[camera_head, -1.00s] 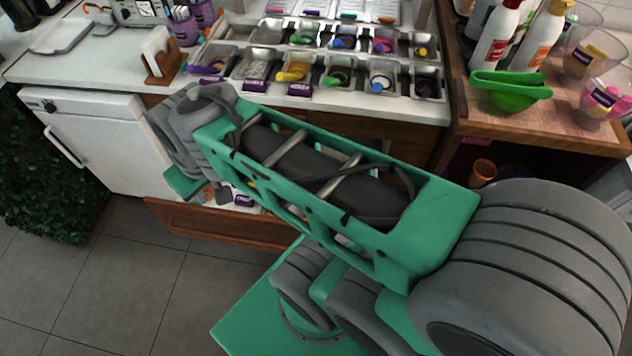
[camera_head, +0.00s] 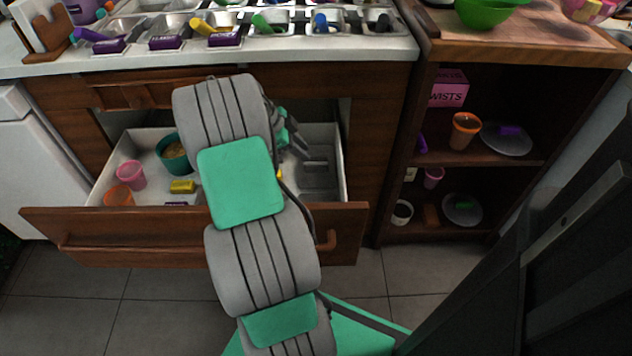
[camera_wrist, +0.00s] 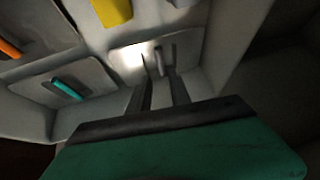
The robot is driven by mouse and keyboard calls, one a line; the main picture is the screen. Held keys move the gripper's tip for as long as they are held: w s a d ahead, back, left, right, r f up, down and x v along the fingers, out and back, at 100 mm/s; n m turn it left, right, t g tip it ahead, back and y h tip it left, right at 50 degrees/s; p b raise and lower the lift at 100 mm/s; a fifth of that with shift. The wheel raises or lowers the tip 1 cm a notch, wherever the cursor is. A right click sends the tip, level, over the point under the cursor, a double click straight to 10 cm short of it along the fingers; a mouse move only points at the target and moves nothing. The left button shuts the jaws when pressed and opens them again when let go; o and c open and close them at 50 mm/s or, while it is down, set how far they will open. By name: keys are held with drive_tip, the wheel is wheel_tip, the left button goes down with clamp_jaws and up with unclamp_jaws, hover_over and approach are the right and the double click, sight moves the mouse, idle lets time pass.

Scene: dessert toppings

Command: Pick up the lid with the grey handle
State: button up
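In the wrist view, a narrow grey handle (camera_wrist: 158,62) stands on a brightly lit pale lid (camera_wrist: 127,55). My gripper (camera_wrist: 159,54) has its two dark fingers apart, one on each side of the handle, with a gap that looks clear on both sides. I cannot tell how far down the fingers reach. In the head view, my gripper (camera_head: 316,159) is low inside the right part of the open drawer (camera_head: 160,228). My arm hides much of the drawer, and the grey handle cannot be made out there.
The wrist view shows neighbouring yellow (camera_wrist: 112,11), orange (camera_wrist: 9,50) and teal (camera_wrist: 67,88) handles, and a pale wall right of the fingers. Shelves (camera_head: 480,159) stand right.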

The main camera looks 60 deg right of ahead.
sight(316, 163)
drive_tip(key=b+x, duration=0.3)
drive_tip(key=x, duration=0.4)
drive_tip(key=shift+d+f, duration=0.1)
drive_tip(key=shift+f, duration=0.1)
drive_tip(key=shift+r, duration=0.1)
drive_tip(key=shift+w, duration=0.1)
drive_tip(key=shift+c, duration=0.4)
clamp_jaws()
